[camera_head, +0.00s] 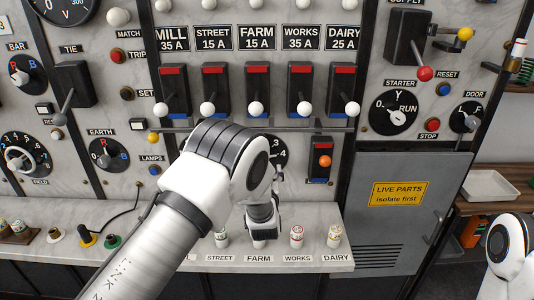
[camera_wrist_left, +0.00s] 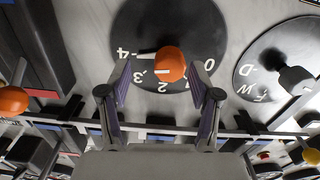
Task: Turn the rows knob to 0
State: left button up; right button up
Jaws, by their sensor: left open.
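In the left wrist view, which is upside down, an orange-capped knob (camera_wrist_left: 169,64) sits on a round black dial (camera_wrist_left: 140,25) marked 0 to 4. A white mark shows on the knob's left side, toward the 3 and 4; its exact setting is unclear. My left gripper (camera_wrist_left: 161,78) is open, with one finger on each side of the knob; I cannot tell whether either touches. In the head view my left arm covers most of this dial (camera_head: 281,149), leaving the 3 and 4 visible. No rows label is readable. My right gripper is out of view.
An orange-tipped switch (camera_head: 325,161) stands right of the dial. Several white-tipped breaker levers (camera_head: 256,108) hang above a horizontal rail. Small labelled pieces (camera_head: 296,236) stand on the ledge below.

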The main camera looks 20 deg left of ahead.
pick_arm(q)
jog(key=w+a, duration=0.1)
jog(key=w+p, duration=0.1)
jog(key=w+a, duration=0.1)
jog(key=shift+w+a+r+p, duration=0.3)
jog(key=shift+w, duration=0.05)
jog(key=shift+w+d+f, duration=0.1)
jog(key=shift+w+f, duration=0.05)
jog(key=shift+w, duration=0.1)
jog(key=shift+s+r, duration=0.15)
jog(key=shift+r, duration=0.05)
jog(key=shift+s+d+r, duration=0.1)
jog(key=shift+s+r, duration=0.15)
jog(key=shift+s, duration=0.05)
jog(key=c, duration=0.4)
jog(key=shift+s, duration=0.15)
jog(key=c, duration=0.7)
jog(key=shift+c, duration=0.2)
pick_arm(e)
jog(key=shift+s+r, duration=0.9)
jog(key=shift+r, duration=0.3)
